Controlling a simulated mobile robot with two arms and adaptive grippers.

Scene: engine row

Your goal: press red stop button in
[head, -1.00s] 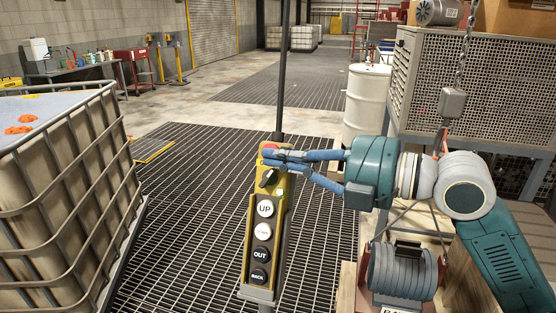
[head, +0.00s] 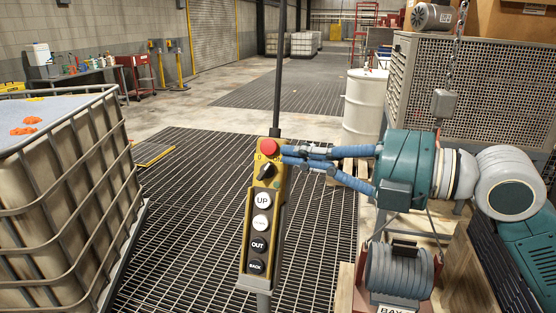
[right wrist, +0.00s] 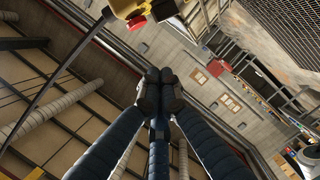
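The red stop button (head: 269,147) is a round red knob at the top of a yellow hanging control pendant (head: 249,225). The pendant hangs slightly tilted, with a black selector knob and several labelled push buttons below the red one. My right gripper (head: 285,156) is shut and empty, its blue fingertips just right of the red button and slightly lower, with the button's face uncovered. In the right wrist view the closed fingertips (right wrist: 158,84) meet with nothing between them, and the red button (right wrist: 137,22) shows above them, apart. I cannot tell how far the button is pressed. My left gripper is not in view.
A caged tank (head: 70,190) stands at the left. At the right are a white drum (head: 364,110), a perforated metal cabinet (head: 480,85) and a grey motor (head: 400,270) on a pallet. A chain with a grey box (head: 444,103) hangs near my arm. The grated floor behind the pendant is clear.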

